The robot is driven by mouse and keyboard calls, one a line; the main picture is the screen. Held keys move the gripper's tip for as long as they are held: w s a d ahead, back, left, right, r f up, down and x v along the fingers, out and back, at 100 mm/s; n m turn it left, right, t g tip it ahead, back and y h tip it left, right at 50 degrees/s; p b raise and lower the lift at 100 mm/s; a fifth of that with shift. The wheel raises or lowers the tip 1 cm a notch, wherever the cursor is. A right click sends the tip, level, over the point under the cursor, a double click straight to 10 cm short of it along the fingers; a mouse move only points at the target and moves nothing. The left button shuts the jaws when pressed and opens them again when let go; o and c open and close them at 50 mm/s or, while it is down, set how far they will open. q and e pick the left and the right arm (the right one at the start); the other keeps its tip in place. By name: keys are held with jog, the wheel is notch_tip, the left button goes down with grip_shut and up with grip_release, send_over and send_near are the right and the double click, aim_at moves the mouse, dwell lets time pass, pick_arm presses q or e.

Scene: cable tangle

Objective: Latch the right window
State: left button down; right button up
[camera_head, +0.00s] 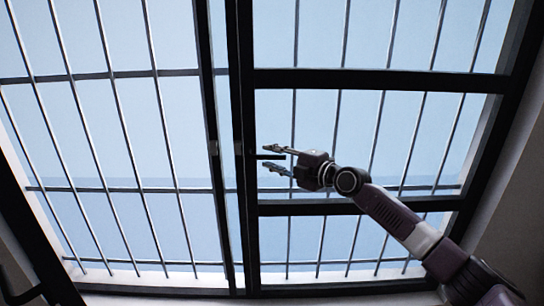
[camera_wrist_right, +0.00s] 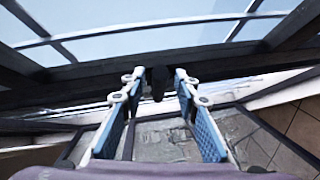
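The right window (camera_head: 380,78) has a black frame and fills the right half of the head view. Its left upright lies close against the dark upright of the left window; I cannot tell whether it is fully closed. A short black handle (camera_head: 270,156) sticks out from that upright. My right gripper (camera_head: 269,158) is open, with one finger above the handle and one below it. In the right wrist view the handle (camera_wrist_right: 158,82) stands between the two blue-padded fingers, with a gap on each side. My left gripper is not in view.
The left window (camera_head: 110,130) is beside the right one. Thin metal bars run behind both panes. A pale wall (camera_head: 515,170) stands at the right. Floor tiles (camera_wrist_right: 300,125) show low in the right wrist view.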

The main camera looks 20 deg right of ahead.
grip_shut()
dwell(0.4)
